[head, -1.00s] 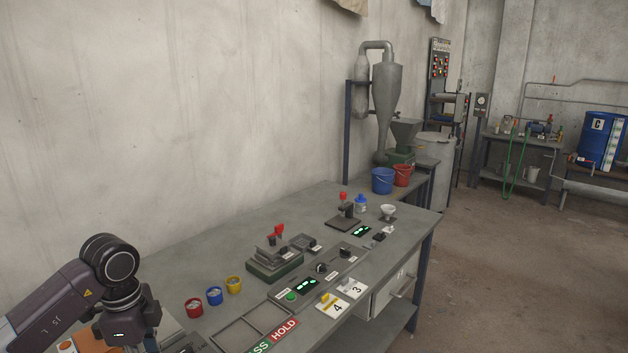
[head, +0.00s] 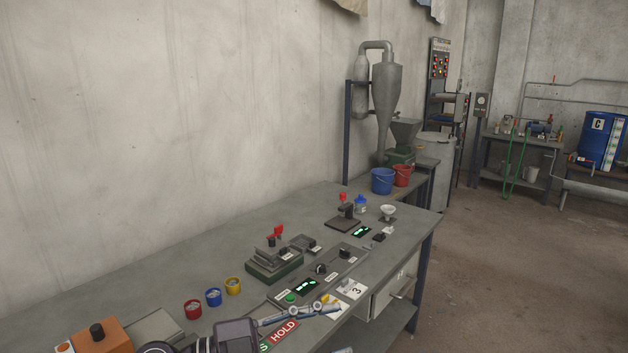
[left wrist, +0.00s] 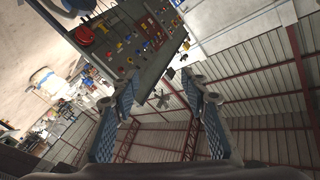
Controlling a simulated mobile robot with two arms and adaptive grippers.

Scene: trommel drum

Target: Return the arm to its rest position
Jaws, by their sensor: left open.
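My left gripper (head: 318,310) reaches in from the bottom of the head view, low over the front part of the grey workbench (head: 330,203). Its fingers point right, across the plate marked HOLD (head: 284,331) and beside the yellow piece on the number cards. In the left wrist view my left gripper (left wrist: 163,110) shows two blue-padded fingers spread apart with nothing between them. Beyond them are a roof and wall of ribbed panels. My right gripper is in neither view.
The bench holds red (head: 193,309), blue (head: 214,297) and yellow (head: 233,286) cups, a green-based press (head: 274,262), a control panel with green displays, and an orange box (head: 96,337). Blue (head: 382,181) and red (head: 403,176) buckets stand behind. Floor at the right is clear.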

